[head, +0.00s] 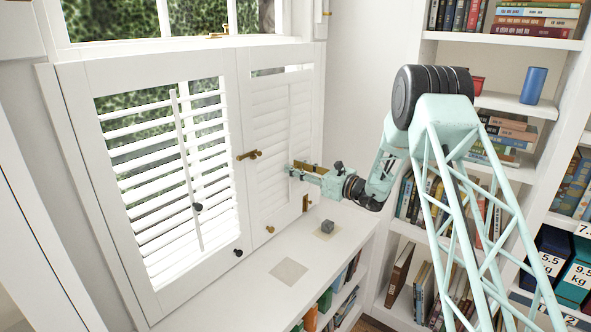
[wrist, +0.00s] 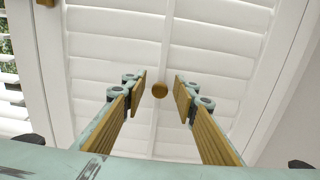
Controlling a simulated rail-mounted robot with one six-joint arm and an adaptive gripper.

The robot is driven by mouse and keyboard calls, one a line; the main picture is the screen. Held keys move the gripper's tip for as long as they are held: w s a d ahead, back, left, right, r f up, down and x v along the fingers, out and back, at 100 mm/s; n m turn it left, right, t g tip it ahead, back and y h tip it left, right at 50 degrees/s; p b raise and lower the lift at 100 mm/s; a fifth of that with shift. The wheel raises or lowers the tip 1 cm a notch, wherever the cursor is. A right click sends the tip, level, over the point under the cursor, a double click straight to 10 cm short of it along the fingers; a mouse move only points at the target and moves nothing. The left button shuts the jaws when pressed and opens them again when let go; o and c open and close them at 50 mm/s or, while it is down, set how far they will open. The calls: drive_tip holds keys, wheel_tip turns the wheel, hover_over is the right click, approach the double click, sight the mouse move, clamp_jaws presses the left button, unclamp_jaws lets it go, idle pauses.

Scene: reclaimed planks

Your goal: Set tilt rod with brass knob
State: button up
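The right shutter panel (head: 268,190) has mostly closed white louvers and a white tilt rod (wrist: 163,45). A round brass knob (wrist: 159,90) on that rod shows in the wrist view between my fingertips, with a visible gap on each side. My gripper (wrist: 160,86) is open and empty, its wood-toned finger pads pointing at the panel. In the head view my gripper (head: 296,167) is in front of the right panel and hides the brass knob. I cannot tell how far the knob is from the fingers in depth.
The left shutter panel (head: 108,205) has open louvers and a tilt rod with a dark knob (head: 197,206). A brass latch (head: 248,155) sits between the panels. Bookshelves (head: 500,98) stand at right.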

drive_tip(key=shift+c, duration=0.4)
clamp_jaws()
drive_tip(key=shift+r+p, duration=0.7)
drive_tip(key=shift+r, duration=2.05)
drive_tip(key=shift+w, duration=0.1)
drive_tip(key=shift+o, duration=0.4)
unclamp_jaws()
drive_tip(key=shift+r, duration=0.1)
drive_tip(key=shift+d, duration=0.1)
drive_tip(key=v, duration=1.2)
